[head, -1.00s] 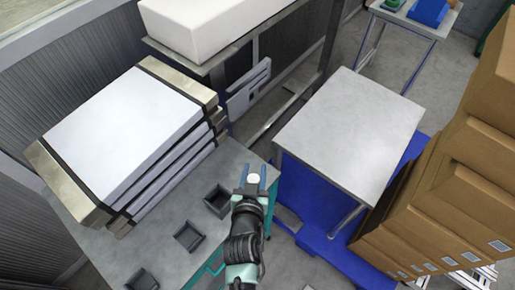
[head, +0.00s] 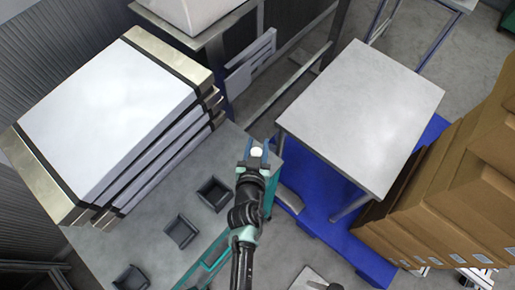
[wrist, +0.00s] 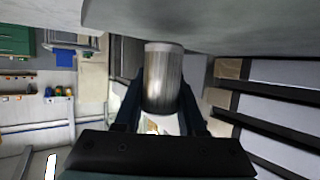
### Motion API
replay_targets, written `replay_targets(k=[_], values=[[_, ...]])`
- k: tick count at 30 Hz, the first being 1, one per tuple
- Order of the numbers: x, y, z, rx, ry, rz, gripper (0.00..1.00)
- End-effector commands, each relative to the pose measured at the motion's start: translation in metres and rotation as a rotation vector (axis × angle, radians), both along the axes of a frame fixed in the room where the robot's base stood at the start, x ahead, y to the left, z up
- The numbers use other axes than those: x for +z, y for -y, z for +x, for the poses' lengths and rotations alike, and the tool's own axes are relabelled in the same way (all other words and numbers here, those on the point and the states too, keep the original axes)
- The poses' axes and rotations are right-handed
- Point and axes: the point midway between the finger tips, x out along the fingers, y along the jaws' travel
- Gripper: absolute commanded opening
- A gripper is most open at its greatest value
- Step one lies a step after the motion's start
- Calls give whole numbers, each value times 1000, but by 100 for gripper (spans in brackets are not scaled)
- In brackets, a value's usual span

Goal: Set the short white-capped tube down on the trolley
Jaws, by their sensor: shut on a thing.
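My gripper (head: 256,158) is shut on the short white-capped tube. In the head view the tube's round white cap (head: 257,152) shows between the fingers. In the wrist view the tube (wrist: 163,78) is a grey metallic cylinder with a pale end band, held between two dark fingers. The trolley (head: 365,115) has a bare light grey top over a blue base and stands to the right of my gripper. In the head view the gripper is at the gap between the grey bench and the trolley, left of the trolley top. Its height cannot be told.
The grey bench (head: 150,228) on the left carries a stack of large white-topped panels (head: 110,115) and several small dark trays (head: 181,231). Brown cartons (head: 455,195) stand close along the trolley's right side. A blue base (head: 300,215) juts out under the trolley. The trolley top is clear.

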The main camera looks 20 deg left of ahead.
Motion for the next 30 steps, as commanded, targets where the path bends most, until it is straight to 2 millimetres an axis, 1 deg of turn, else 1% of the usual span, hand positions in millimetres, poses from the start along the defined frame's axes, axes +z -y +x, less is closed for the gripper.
replay_targets(k=[1,2,10,15,16,20,21,30], values=[[-8,0,1,0,2,0,0],[-9,0,1,0,2,0,0],[-8,-1,1,1,2,1,0],[-14,0,0,1,2,1,0],[-12,0,0,1,1,1,45],[-12,0,0,1,1,1,68],[-12,0,0,1,1,1,70],[-10,0,0,1,1,1,70]])
